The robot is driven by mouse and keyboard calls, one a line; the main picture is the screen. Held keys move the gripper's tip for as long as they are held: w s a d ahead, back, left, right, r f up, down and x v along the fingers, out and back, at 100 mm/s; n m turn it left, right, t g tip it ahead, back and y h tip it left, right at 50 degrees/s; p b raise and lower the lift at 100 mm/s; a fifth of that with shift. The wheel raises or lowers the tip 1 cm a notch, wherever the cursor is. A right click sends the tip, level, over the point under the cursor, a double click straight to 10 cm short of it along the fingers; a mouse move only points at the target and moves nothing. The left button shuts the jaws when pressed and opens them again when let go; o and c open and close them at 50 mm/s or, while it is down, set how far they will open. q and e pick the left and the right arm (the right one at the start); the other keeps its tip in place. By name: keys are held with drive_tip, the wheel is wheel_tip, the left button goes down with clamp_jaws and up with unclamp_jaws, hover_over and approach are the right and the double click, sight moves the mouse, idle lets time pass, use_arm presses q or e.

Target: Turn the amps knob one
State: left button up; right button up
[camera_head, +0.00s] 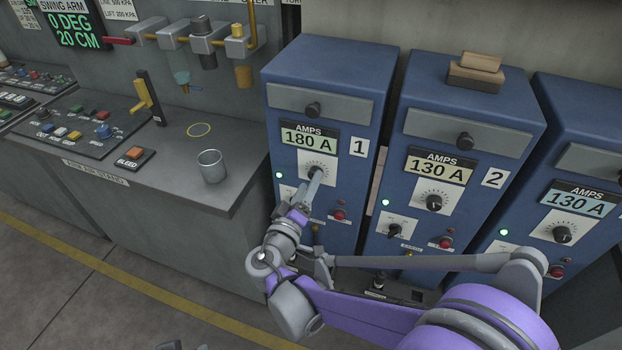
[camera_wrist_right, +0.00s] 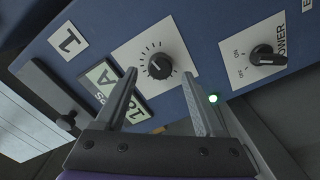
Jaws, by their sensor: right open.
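The amps knob of unit 1 (camera_head: 317,171) is a dark round dial on a white scale plate, below a display (camera_head: 309,140) reading 180 A. In the right wrist view the knob (camera_wrist_right: 159,66) shows a white pointer mark. My right gripper (camera_head: 316,180) is in front of it. In the right wrist view its two fingers (camera_wrist_right: 159,77) are apart, with the knob seen between and just beyond their tips. I cannot tell whether either finger touches it. Small grey parts at the bottom edge of the head view may be my left gripper; its jaws cannot be made out.
Unit 2 (camera_head: 462,120) and a third blue unit (camera_head: 596,130) stand to the right, both reading 130 A. Unit 1's power switch (camera_wrist_right: 265,58) and green lamp (camera_wrist_right: 213,98) are near the right finger.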

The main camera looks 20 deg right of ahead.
drive_tip(key=x, duration=0.2)
drive_tip(key=shift+w+d, duration=0.15)
drive_tip(key=shift+w, duration=0.05)
clamp_jaws()
